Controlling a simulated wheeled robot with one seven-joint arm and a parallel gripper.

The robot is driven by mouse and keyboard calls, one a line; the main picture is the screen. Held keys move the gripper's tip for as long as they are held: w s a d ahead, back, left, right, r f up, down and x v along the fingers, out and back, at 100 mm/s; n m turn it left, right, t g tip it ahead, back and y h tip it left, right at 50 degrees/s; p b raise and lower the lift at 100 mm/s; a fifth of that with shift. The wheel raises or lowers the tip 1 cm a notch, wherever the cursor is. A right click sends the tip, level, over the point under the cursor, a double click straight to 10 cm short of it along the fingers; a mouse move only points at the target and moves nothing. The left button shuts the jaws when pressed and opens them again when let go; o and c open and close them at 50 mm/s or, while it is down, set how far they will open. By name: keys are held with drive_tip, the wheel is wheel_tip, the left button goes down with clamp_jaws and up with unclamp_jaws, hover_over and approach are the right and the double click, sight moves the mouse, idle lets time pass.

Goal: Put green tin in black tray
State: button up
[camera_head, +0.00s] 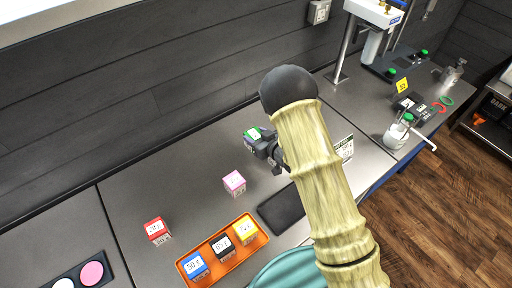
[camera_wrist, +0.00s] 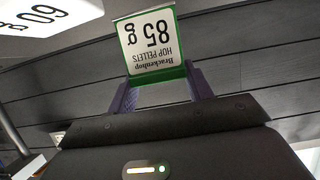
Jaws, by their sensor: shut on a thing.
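The green tin (camera_head: 254,133) is between the fingers of my gripper (camera_head: 268,145), held above the grey counter near the back wall. In the wrist view the tin (camera_wrist: 152,45) shows a white label with a green border, reading "Hop pellets 85 g", upside down. My gripper's fingers (camera_wrist: 162,90) are shut on its sides. A flat, empty black tray (camera_head: 280,210) lies on the counter, right of the orange tray and nearer the front than the tin. My arm hides part of its right side.
An orange tray (camera_head: 187,267) holds blue, black and yellow boxes. A pink box (camera_head: 234,182) and a red box (camera_head: 157,230) stand alone. A dark holder with pink and white discs (camera_head: 92,272) is at lower left. A white card (camera_head: 345,148) stands right of my arm.

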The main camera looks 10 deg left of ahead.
drive_tip(key=shift+f, duration=0.7)
drive_tip(key=shift+f, duration=0.1)
drive_tip(key=shift+f+p, duration=0.75)
drive_tip(key=shift+f, duration=1.25)
drive_tip(key=shift+f, duration=0.1)
drive_tip(key=o, duration=1)
